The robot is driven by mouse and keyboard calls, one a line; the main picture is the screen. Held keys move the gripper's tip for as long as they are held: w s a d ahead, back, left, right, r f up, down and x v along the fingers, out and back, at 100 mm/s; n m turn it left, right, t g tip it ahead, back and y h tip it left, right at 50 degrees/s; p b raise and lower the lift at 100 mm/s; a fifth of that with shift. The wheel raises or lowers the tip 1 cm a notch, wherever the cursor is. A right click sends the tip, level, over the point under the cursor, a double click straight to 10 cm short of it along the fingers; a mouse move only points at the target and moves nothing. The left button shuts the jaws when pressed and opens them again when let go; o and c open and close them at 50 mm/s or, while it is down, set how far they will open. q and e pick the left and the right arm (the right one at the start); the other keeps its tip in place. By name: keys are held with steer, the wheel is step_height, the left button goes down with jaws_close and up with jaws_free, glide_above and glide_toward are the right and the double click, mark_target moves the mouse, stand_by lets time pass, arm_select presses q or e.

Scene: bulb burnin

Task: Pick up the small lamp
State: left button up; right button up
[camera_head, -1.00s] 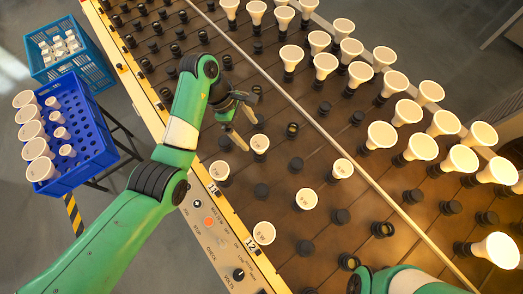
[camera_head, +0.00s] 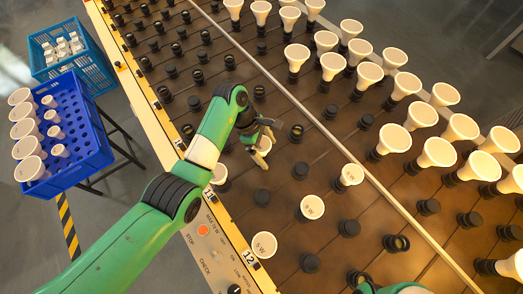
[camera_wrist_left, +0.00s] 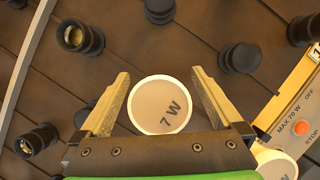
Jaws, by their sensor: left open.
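A small white lamp marked 7 W (camera_wrist_left: 160,105) stands between the open fingers of my left gripper (camera_wrist_left: 160,76) in the left wrist view. The fingers are on either side of its round face. In the head view my left gripper (camera_head: 264,140) partly hides this lamp (camera_head: 264,145). Other small lamps stand nearby on the board: one marked 8 W (camera_head: 312,207), one marked 5 W (camera_head: 264,244) and one at the right (camera_head: 352,174). My right gripper is out of view; only a bit of green arm shows at the bottom edge.
Many black sockets (camera_head: 310,263) cover the brown board around the gripper. Rows of large lamps (camera_head: 394,139) stand beyond a rail on the right. A blue crate (camera_head: 97,158) with lamps and a teal crate (camera_head: 98,72) are at the left. A control panel (camera_head: 207,250) edges the board.

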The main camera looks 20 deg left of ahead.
mark_target(268, 147)
arm_select(q)
steer(key=shift+c, duration=0.9)
steer(key=c, duration=1.2)
steer(key=shift+o, duration=0.2)
steer(key=shift+r, duration=0.1)
step_height(268, 147, up, 4)
steer(key=p, duration=0.3)
steer(key=shift+s, duration=0.1)
steer(key=s+r+p, duration=0.8)
steer(key=s+p, duration=0.5)
steer(key=p, duration=0.3)
steer(key=shift+s+r, duration=0.35)
steer(key=shift+r, duration=0.05)
